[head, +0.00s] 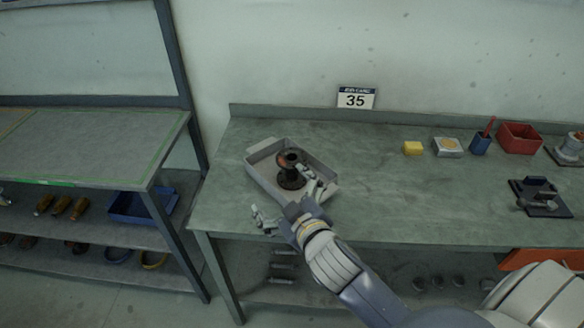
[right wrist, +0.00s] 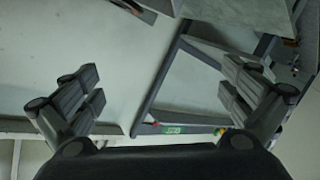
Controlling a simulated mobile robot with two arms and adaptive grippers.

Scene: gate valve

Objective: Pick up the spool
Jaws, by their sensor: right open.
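The spool (head: 290,174), a dark flanged piece with some orange-brown on it, stands upright in a shallow grey tray (head: 262,166) at the left end of the workbench. My right gripper (head: 289,203) is at the tray's front edge, in front of the spool, with its fingers spread apart. One finger is near the spool's right side; whether it touches cannot be told. The other is left of the tray's front corner. In the right wrist view the gripper (right wrist: 163,95) is open and empty, and the spool does not show. My left gripper is not in view.
The workbench (head: 385,175) has clear room right of the tray. A shelf unit (head: 90,140) is at left.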

